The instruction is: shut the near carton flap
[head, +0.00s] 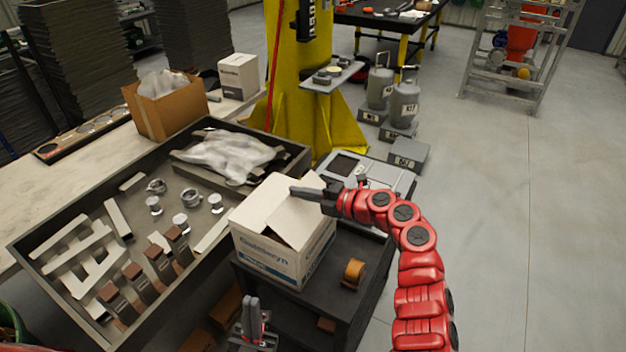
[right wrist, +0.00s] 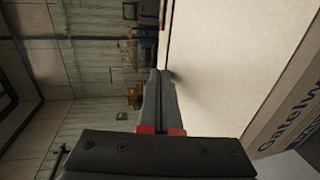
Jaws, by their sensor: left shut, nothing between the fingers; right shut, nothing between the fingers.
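The white carton (head: 270,254) with blue print stands on a dark cart, its printed side facing me. Its pale top panels (head: 268,206) look mostly folded over; a notch shows between them at the near edge, and I cannot tell how far each flap is down. My right gripper (head: 293,191) is shut and empty, its fingers lying over the far part of the carton top. In the right wrist view its fingers (right wrist: 158,78) are together beside a pale carton panel (right wrist: 235,50). My left gripper (head: 251,303) is shut and empty, pointing up, in front of and below the carton.
The dark cart (head: 352,312) carries an orange-brown tape roll (head: 354,271) right of the carton. A large grey tray (head: 50,287) with metal parts and a clear bag lies to the left. A yellow column (head: 283,75) stands behind. The floor at right is open.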

